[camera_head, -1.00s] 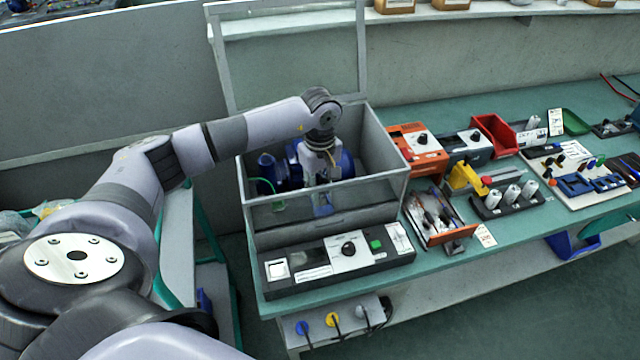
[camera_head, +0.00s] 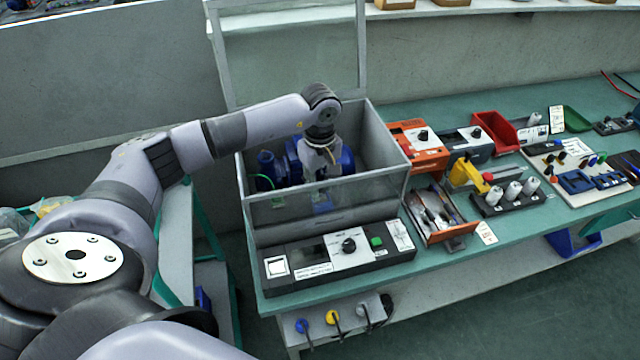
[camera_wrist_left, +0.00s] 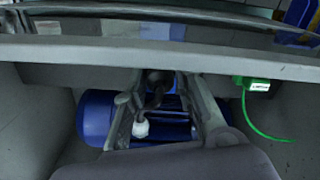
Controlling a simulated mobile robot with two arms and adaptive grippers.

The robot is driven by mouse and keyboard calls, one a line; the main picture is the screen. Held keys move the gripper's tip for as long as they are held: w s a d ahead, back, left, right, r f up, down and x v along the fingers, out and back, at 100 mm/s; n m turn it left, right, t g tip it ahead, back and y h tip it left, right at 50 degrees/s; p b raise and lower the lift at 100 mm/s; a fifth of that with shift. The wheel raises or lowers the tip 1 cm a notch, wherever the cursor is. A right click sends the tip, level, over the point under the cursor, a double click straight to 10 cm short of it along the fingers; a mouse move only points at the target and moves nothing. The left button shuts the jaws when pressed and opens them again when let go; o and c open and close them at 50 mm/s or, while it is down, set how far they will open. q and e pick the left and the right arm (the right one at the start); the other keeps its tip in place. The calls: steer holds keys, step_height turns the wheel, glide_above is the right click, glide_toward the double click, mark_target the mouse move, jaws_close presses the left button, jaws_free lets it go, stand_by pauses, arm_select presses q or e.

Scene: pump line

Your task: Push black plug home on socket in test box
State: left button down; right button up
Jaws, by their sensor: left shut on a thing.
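The test box (camera_head: 398,160) is a grey open-topped case with its clear lid raised at the back. A blue pump motor (camera_head: 268,165) lies inside it, and it also shows in the wrist view (camera_wrist_left: 98,118). My left gripper (camera_head: 322,172) reaches down into the box, over the motor. In the wrist view its fingers (camera_wrist_left: 160,80) are closed around a small dark piece, seemingly the black plug (camera_wrist_left: 157,78). The socket is hidden behind the fingers, so I cannot tell how far the plug is seated. My right gripper is out of view.
A green connector (camera_wrist_left: 254,85) with a green cable is at the box wall. The control panel (camera_head: 340,254) with a black knob and green button is in front. Orange units (camera_head: 418,150), a red bin (camera_head: 494,135) and an open tool tray (camera_head: 436,214) stand to the right.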

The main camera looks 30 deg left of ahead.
arm_select(q)
steer(key=shift+f+b, duration=0.1)
steer(key=shift+b, duration=0.2)
stand_by(0.7)
steer(key=shift+f+b, duration=0.8)
steer(key=shift+b, duration=0.35)
stand_by(1.2)
steer(key=c, duration=1.2)
jaws_free()
steer(key=shift+c, duration=0.2)
steer(key=shift+o, duration=0.8)
steer(key=shift+r, duration=0.15)
steer(key=shift+r+p, duration=2)
steer(key=shift+r, duration=1.65)
